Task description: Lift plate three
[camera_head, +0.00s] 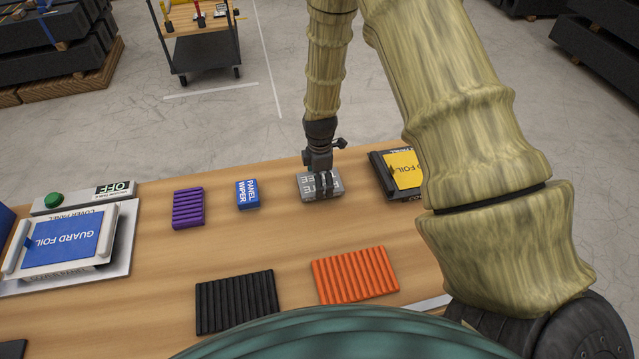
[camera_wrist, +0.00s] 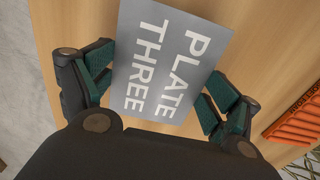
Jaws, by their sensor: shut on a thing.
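Plate three is a small grey block with white lettering; in the wrist view its printed face (camera_wrist: 165,60) reads PLATE THREE. In the head view the plate (camera_head: 307,190) is at the far side of the wooden bench, right of the blue panel wiper. My gripper (camera_head: 324,184) reaches down over it from above. In the wrist view its two green-padded fingers (camera_wrist: 155,95) stand on either side of the plate, shut on it. I cannot tell whether the plate touches the bench or is slightly clear of it.
On the bench (camera_head: 150,300) are a blue panel wiper (camera_head: 247,194), purple (camera_head: 188,208), black (camera_head: 236,301) and orange (camera_head: 355,274) ribbed pads.

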